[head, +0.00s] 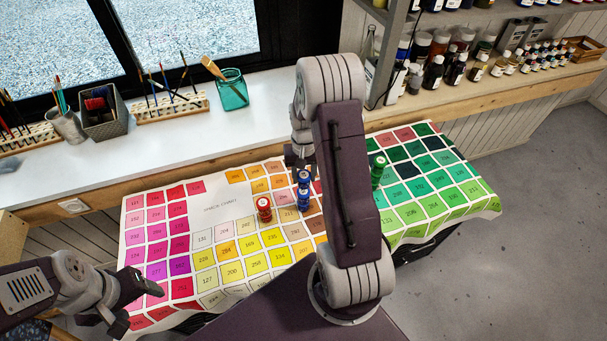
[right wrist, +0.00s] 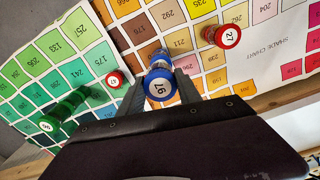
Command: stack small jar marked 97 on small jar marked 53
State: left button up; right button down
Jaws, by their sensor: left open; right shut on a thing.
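A blue jar with a white lid label reading 97 (right wrist: 158,88) is between the fingers of my right gripper (right wrist: 160,80), which is shut on it. In the head view this blue jar (head: 303,177) is upright under the right gripper (head: 300,160). Another blue jar (head: 303,199) shows directly below it on the chart; part of it also shows in the right wrist view (right wrist: 160,58). Its lid marking is hidden, so I cannot read 53. I cannot tell whether the two touch. My left gripper (head: 138,303) is open and empty at the lower left.
A red jar marked 27 (right wrist: 228,37) stands beside the blue ones. A small red-lidded jar (right wrist: 114,79) and green jars (right wrist: 70,104) stand on the green side. The colour chart (head: 215,190) covers the table. Brush holders (head: 170,107) line the sill behind.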

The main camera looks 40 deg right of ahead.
aim_at(303, 182)
notch_tip(303, 182, down, 3)
jog(key=shift+w+a+r+b, duration=0.1)
jog(key=shift+w+r+b, duration=0.1)
jog(key=shift+b, duration=0.5)
pick_arm(q)
notch_tip(303, 182, down, 2)
jog(key=shift+w+f, duration=0.1)
jog(key=shift+f, duration=0.1)
pick_arm(e)
jog(key=shift+s+r, duration=0.1)
jog(key=shift+s, duration=0.05)
pick_arm(q)
jog(key=shift+f+b, duration=0.3)
jog(key=shift+f, duration=0.05)
pick_arm(e)
jog(key=shift+f, duration=0.6)
jog(key=c, duration=0.7)
grip_release()
jog(key=shift+c, duration=0.2)
notch_tip(303, 182, up, 9)
jog(key=shift+r, duration=0.1)
pick_arm(q)
jog(key=shift+f, duration=0.15)
